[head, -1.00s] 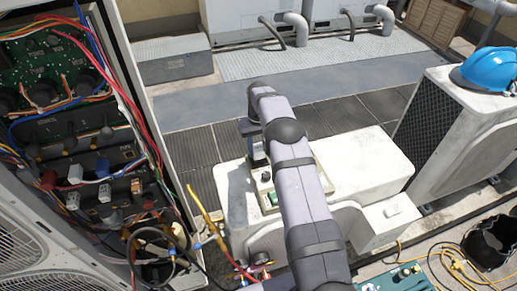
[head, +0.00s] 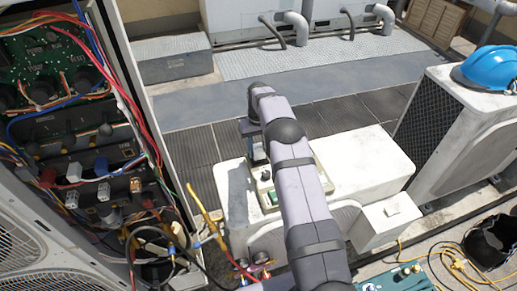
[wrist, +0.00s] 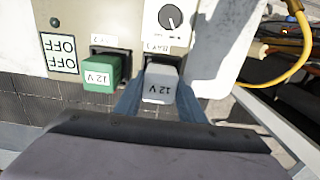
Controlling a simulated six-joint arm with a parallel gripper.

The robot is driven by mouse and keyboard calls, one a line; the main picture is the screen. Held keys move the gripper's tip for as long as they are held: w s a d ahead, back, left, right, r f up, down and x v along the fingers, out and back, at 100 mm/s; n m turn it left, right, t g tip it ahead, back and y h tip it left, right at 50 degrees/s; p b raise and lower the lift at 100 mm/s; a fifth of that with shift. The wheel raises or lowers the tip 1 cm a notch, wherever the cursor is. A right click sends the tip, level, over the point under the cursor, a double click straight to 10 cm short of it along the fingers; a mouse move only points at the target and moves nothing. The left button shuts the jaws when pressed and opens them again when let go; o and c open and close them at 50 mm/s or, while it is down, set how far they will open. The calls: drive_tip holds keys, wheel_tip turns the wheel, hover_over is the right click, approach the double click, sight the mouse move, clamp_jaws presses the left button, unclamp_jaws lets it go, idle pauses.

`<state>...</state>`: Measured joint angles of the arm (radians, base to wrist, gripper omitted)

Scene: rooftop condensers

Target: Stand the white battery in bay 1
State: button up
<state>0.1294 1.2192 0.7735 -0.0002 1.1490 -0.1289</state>
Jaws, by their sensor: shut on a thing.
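My gripper (wrist: 160,98) is shut on the white battery (wrist: 162,82), with a blue finger on each side of it. The battery's "12 V" mark shows upside down in the wrist view. It is at the dark opening of the right-hand bay (wrist: 166,58), whose small label seems to read bay 1. How deep it sits, and whether it touches the bay floor, I cannot tell. A green battery (wrist: 101,73) stands in the bay to the left. In the head view my arm hides the white battery; the green battery (head: 270,198) shows in part.
A dial (wrist: 171,17) is above the right bay, and OFF labels (wrist: 60,53) are at the left. The panel sits on a white condenser unit (head: 365,165). An open wiring cabinet (head: 75,125) stands left; a yellow cable (wrist: 285,70) runs at right.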

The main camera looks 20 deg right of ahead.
drive_tip(key=shift+f, duration=0.4)
drive_tip(key=o, duration=1.3)
wheel_tip(320, 180, up, 7)
drive_tip(key=b, duration=0.3)
drive_tip(key=shift+f, duration=0.1)
drive_tip(key=shift+r, duration=0.3)
